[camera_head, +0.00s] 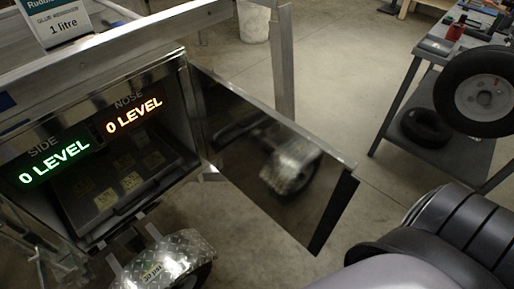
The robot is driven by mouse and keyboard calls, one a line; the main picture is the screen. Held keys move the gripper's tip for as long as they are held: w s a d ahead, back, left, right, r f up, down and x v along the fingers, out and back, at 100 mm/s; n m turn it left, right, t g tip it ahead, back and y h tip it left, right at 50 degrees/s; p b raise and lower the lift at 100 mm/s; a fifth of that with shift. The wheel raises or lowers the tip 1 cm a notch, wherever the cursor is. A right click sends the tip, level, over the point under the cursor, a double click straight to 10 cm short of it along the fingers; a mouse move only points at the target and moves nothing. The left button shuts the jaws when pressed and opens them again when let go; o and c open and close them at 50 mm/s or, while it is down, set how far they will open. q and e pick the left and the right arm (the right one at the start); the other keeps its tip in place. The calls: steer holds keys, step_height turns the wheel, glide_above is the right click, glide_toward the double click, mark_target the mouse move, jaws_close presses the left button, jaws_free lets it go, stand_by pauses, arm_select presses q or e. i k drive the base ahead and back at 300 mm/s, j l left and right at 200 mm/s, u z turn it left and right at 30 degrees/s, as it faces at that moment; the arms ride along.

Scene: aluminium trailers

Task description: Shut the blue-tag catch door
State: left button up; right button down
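A shiny metal door (235,125) stands swung open at the right side of a metal box (185,110). Its polished face mirrors a wheel and a tread-plate fender. Its free edge, with a dark strip, points to the lower right. The box front is uncovered and shows a green "SIDE 0 LEVEL" display (54,162) and an orange "NOSE 0 LEVEL" display (134,114). No catch is clear. Neither of my grippers is in view.
A tread-plate fender (185,250) over a wheel sits below the box. A grey workbench (398,110) with tools and a tyre (478,92) stands at the upper right. Dark rounded shapes (455,225) fill the lower right. Concrete floor (335,75) lies open beyond the door.

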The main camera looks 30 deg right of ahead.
mark_target(303, 182)
steer(key=l+u, duration=0.2)
steer(key=l, duration=0.3)
steer(key=l+u, duration=0.2)
steer(key=l, duration=0.35)
steer(key=l+u, duration=0.15)
steer(key=l, duration=0.4)
steer(key=k+l+u, duration=0.2)
steer(key=l, duration=0.3)
steer(key=l+u, duration=0.2)
steer(key=l, duration=0.3)
steer(key=k+l, duration=0.15)
steer(key=l, duration=0.15)
steer(key=u, duration=0.05)
